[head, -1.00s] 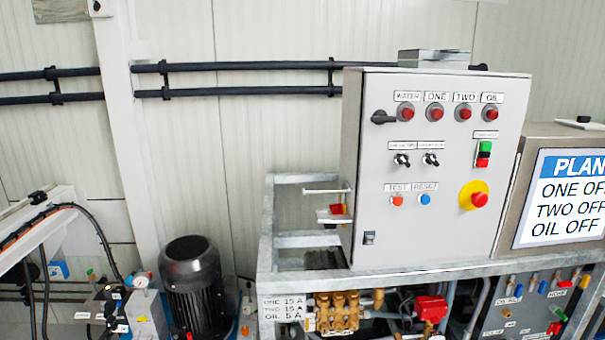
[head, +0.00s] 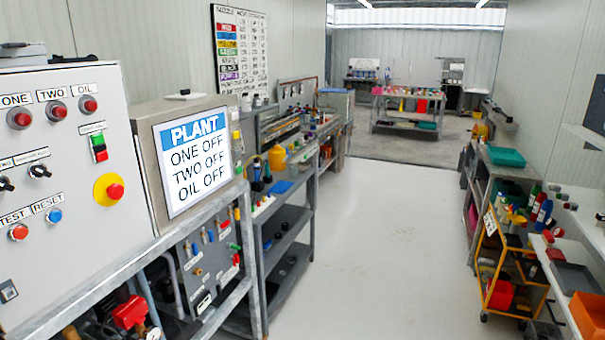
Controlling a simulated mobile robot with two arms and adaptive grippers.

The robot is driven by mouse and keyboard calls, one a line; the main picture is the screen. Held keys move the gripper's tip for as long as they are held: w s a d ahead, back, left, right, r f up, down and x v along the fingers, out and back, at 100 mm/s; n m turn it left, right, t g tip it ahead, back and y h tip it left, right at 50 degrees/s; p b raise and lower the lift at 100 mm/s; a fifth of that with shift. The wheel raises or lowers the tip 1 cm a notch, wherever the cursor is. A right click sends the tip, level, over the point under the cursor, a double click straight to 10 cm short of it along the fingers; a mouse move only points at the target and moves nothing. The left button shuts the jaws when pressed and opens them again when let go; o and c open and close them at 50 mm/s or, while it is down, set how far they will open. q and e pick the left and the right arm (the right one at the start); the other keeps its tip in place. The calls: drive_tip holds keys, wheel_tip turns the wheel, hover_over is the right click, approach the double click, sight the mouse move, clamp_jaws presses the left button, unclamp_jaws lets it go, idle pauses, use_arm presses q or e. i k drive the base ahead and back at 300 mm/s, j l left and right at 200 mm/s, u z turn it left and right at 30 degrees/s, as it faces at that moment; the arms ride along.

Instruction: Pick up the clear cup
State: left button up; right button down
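I cannot make out a clear cup in the head view; the small items on the benches are too small to tell apart. Neither of my grippers shows in the head view.
A grey control cabinet (head: 60,215) and a plant status screen (head: 193,160) stand close on the left. Benches with bottles and tools (head: 285,170) run along the left wall. A yellow trolley (head: 500,270) and shelves (head: 505,160) line the right. The pale floor (head: 385,220) between is clear.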

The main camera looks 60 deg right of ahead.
sight(294, 171)
drive_tip(key=z, duration=1.85)
drive_tip(key=i+l+z, duration=0.15)
drive_tip(key=i, duration=0.45)
drive_tip(key=j, duration=0.1)
